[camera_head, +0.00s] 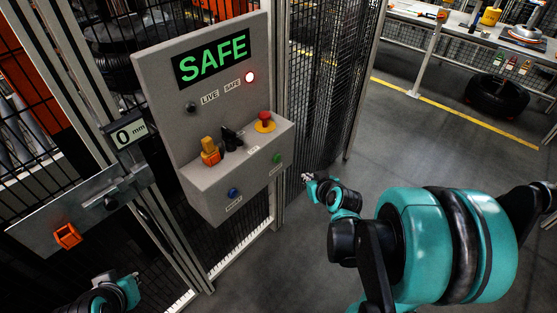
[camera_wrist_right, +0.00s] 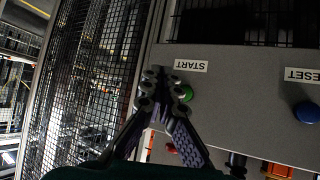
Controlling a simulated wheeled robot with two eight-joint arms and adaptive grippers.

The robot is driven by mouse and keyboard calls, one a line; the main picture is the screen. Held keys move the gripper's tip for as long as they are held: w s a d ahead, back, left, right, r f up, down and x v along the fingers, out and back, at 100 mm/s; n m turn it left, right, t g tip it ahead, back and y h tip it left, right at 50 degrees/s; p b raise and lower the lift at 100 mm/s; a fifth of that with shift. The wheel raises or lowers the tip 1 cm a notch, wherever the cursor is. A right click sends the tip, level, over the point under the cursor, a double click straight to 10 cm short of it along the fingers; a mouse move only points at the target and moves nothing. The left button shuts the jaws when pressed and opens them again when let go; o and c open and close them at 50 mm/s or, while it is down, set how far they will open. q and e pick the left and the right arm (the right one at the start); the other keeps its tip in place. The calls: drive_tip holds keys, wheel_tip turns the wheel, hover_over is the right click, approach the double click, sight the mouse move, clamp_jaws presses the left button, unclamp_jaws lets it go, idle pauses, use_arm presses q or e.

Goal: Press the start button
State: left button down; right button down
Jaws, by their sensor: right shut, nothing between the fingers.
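The green start button (camera_head: 277,158) is on the front face of the grey control box (camera_head: 213,195), at its right end. In the right wrist view the green button (camera_wrist_right: 187,92) sits beside a START label (camera_wrist_right: 190,65). My right gripper (camera_head: 306,178) is shut and empty, to the right of the box, with a gap to the button in the head view. In the right wrist view its fingertips (camera_wrist_right: 165,80) lie just left of the button and partly overlap its edge. My left gripper (camera_head: 130,284) shows partly at the lower left; its fingers are unclear.
A blue reset button (camera_head: 233,193) is on the same face. The screen (camera_head: 212,60) reads SAFE.

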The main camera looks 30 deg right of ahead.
drive_tip(key=w+a, duration=0.3)
drive_tip(key=w, duration=0.5)
drive_tip(key=shift+a, duration=0.2)
drive_tip(key=shift+w, duration=0.1)
idle(1.2)
drive_tip(key=shift+w+a+b, duration=0.15)
drive_tip(key=shift+w+b, duration=0.15)
drive_tip(key=shift+w, duration=0.05)
drive_tip(key=shift+w+a, duration=0.15)
drive_tip(key=shift+w, duration=0.25)
idle(0.7)
idle(0.3)
drive_tip(key=shift+s+d, duration=0.35)
drive_tip(key=shift+s, duration=0.45)
drive_tip(key=s, duration=0.1)
drive_tip(key=s+d, duration=0.1)
drive_tip(key=s, duration=0.1)
drive_tip(key=s+d, duration=0.1)
drive_tip(key=shift+s, duration=0.35)
